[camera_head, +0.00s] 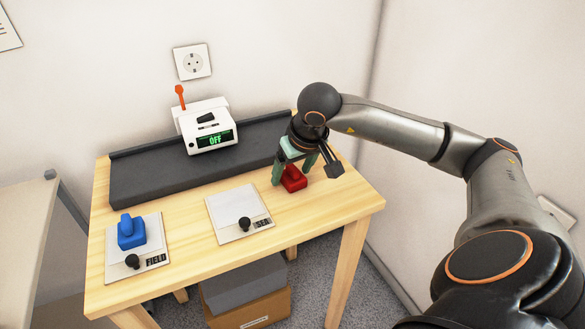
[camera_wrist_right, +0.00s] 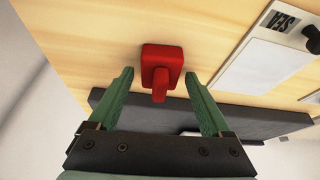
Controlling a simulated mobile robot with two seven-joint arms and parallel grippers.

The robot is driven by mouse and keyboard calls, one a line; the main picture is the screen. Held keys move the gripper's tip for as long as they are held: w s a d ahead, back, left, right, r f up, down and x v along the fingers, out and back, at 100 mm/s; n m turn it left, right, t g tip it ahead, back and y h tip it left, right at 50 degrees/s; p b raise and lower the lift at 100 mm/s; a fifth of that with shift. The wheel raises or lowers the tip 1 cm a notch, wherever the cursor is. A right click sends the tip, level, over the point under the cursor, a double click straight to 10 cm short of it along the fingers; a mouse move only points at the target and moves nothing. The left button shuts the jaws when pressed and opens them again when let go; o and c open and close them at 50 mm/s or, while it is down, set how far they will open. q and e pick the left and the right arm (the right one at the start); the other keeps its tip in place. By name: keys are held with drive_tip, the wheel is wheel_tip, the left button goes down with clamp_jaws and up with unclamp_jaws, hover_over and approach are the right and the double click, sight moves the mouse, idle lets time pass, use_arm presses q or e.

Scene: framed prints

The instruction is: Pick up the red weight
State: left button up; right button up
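The red weight (camera_head: 292,179) sits on the wooden table, right of the plate marked SEA. In the right wrist view the red weight (camera_wrist_right: 161,66) shows a square base and a raised handle. My right gripper (camera_head: 294,172) is over it with its green fingers pointing down. In the wrist view my right gripper (camera_wrist_right: 158,82) is open, with one finger on each side of the handle and a gap on both sides. The fingers do not touch the weight there. My left gripper is in neither view.
A blue weight (camera_head: 131,232) stands on the FIELD plate (camera_head: 150,262) at the left. The SEA plate (camera_head: 231,204) is bare except for its black knob. A white device (camera_head: 205,124) reading OFF sits on the dark raised strip (camera_head: 150,178) at the back.

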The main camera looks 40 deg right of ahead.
clamp_jaws()
idle(0.4)
drive_tip(key=shift+r, duration=0.1)
